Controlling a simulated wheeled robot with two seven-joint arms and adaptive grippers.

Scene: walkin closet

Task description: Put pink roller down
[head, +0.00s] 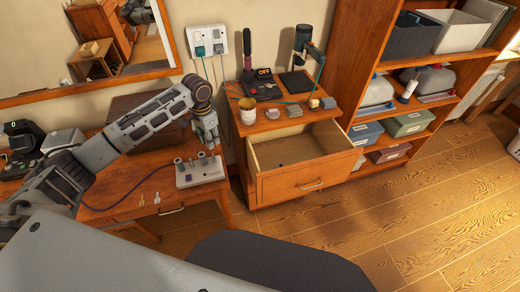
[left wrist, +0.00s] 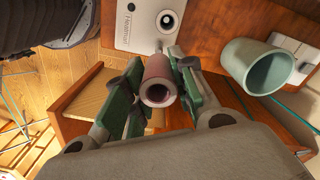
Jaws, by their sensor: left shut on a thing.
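The pink roller (left wrist: 158,82) is a hollow tube, seen nearly end-on in the left wrist view. My left gripper (left wrist: 158,66) is shut on it, with a green-padded finger on each side. In the head view my left gripper (head: 211,142) points down just above the white unit with several short pegs (head: 201,172) on the desk. The roller cannot be made out there. In the left wrist view the white unit (left wrist: 127,36) lies beyond the roller's far end; I cannot tell whether they touch. My right gripper is not in view.
A pale cup (head: 247,112) stands on the cabinet right of the gripper and is close in the wrist view (left wrist: 262,66). The cabinet's top drawer (head: 305,182) is pulled open. Small tools (head: 150,200) lie at the desk front. A shelf (head: 375,90) stands at right.

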